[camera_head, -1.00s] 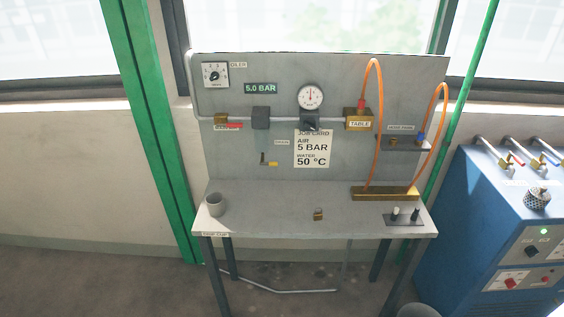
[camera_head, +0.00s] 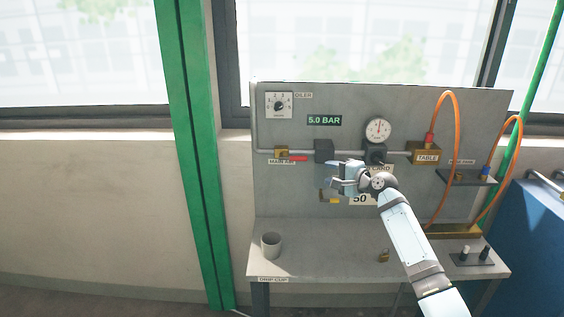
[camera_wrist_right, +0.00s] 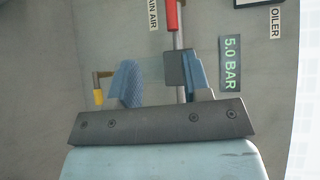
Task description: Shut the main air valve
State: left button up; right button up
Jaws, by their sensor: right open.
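The main air valve (camera_head: 281,151) is a small brass body on the pipe at the left of the panel, above the MAIN AIR label. Its red lever (camera_head: 297,158) points right, along the pipe; the lever (camera_wrist_right: 172,16) also shows at the top of the right wrist view. My right gripper (camera_head: 331,181) is in front of the panel, below and right of the lever. In the right wrist view the gripper (camera_wrist_right: 162,80) has its fingers spread, with no object held between them. It is apart from the lever. My left gripper is not in view.
A dark block (camera_head: 324,150) sits on the pipe right of the valve. The yellow-tipped drain lever (camera_head: 329,198) is just below my gripper. The gauge (camera_head: 378,130) and orange hoses (camera_head: 456,130) are farther right. A cup (camera_head: 271,245) stands on the bench; the panel's left side is clear.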

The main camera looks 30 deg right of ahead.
aim_at(303, 159)
jog(key=x, duration=0.4)
jog(key=r+x, duration=0.1)
jog(key=x, duration=0.4)
jog(key=p+x, duration=0.1)
jog(key=x, duration=0.3)
jog(key=shift+w+d+r, duration=0.2)
jog(key=shift+w+d, duration=0.05)
jog(key=shift+w, duration=0.3)
jog(key=shift+c, duration=0.3)
grip_shut()
